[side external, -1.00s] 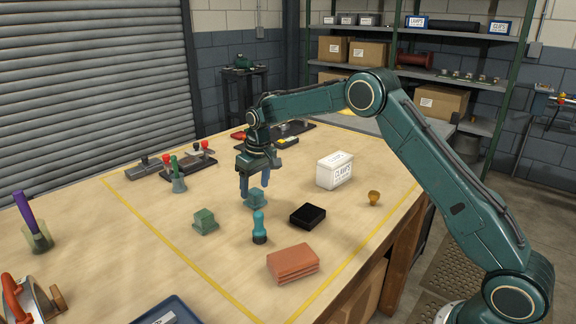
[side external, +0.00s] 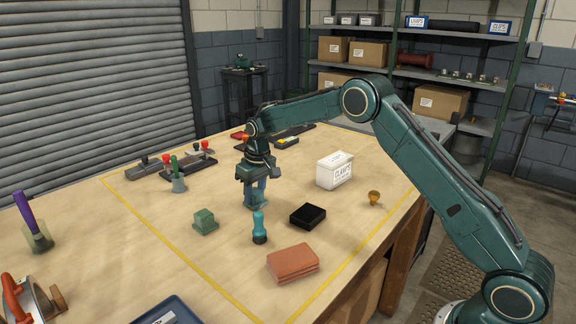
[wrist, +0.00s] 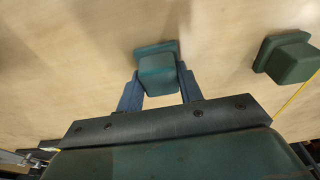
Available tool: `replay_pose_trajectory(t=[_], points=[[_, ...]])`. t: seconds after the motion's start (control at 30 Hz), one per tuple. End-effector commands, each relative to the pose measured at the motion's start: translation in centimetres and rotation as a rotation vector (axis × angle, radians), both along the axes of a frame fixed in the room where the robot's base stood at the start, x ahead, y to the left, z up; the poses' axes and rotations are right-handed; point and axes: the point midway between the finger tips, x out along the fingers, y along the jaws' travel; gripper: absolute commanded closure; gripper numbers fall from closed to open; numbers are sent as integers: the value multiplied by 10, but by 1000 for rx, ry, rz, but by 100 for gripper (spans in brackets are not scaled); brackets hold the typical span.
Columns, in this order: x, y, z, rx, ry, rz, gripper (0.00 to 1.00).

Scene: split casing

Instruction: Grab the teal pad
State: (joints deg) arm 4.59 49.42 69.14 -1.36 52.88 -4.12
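The teal pad (side external: 254,201) is a small teal block with a square knob on a wider base. It stands upright on the wooden bench, inside the yellow outline. My gripper (side external: 255,190) is lowered over it, pointing down. In the wrist view the teal pad (wrist: 158,76) lies between the two fingers of my gripper (wrist: 160,82), one on each side of its knob. The fingers are very close to its sides; I cannot tell whether they press on it.
Terracotta slabs (side external: 293,263) lie nearer; a white carton (side external: 334,171) is behind right.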

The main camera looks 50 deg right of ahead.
Motion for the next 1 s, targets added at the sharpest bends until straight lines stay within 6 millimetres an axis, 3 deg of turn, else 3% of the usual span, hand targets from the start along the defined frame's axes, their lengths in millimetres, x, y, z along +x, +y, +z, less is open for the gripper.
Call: replay_pose_trajectory(t=[0.57, 0.77, 1.0], points=[[1, 0, 11, 0, -3, 0, 87], [1, 0, 34, 0, -4, 0, 87], [1, 0, 81, -1, -6, 0, 87]])
